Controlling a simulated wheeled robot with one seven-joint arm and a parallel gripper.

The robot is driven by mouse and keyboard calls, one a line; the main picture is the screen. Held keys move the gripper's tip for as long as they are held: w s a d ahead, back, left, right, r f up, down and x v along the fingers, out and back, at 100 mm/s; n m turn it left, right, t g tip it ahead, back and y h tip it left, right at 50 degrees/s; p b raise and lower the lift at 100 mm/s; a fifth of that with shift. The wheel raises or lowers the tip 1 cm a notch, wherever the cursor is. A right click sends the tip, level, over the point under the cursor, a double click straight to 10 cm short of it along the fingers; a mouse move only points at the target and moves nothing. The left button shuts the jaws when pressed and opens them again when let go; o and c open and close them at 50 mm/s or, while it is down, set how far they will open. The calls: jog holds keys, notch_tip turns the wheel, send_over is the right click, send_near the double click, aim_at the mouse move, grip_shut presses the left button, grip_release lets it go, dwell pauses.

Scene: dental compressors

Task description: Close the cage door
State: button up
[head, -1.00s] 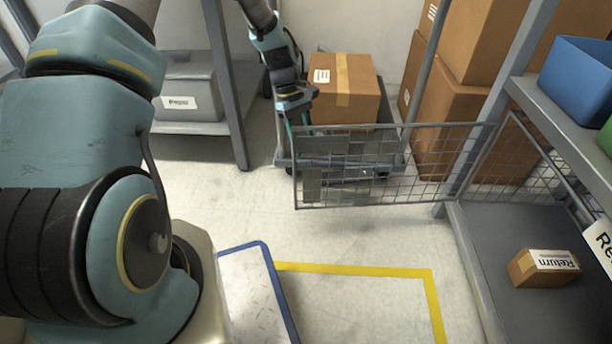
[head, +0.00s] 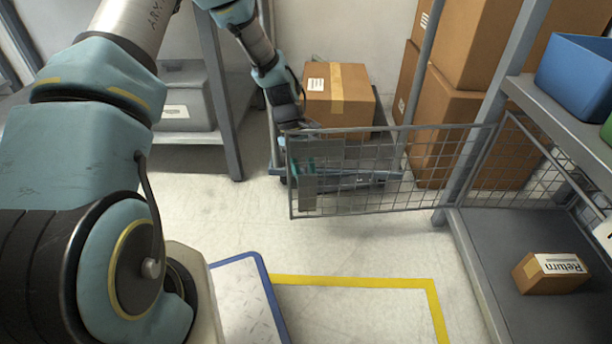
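The cage door (head: 390,172) is a grey wire-mesh panel with a solid plate near its free left end. It stands swung out from the shelf post at the right, across the middle of the head view. My gripper (head: 303,168) is at the door's left end, on its far side, seen partly through the mesh as teal fingers beside the plate. The mesh and plate hide much of it, so I cannot tell whether the fingers touch the door or how far apart they are.
Behind the door, a cardboard box (head: 338,95) sits on a blue-grey trolley (head: 385,135). Stacked cartons (head: 450,120) stand at the back right. A box labelled Return (head: 548,272) lies on the lower shelf (head: 490,235) inside the cage. The floor in front of the door (head: 350,245) is clear.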

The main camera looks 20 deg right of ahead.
grip_shut()
dwell(1.2)
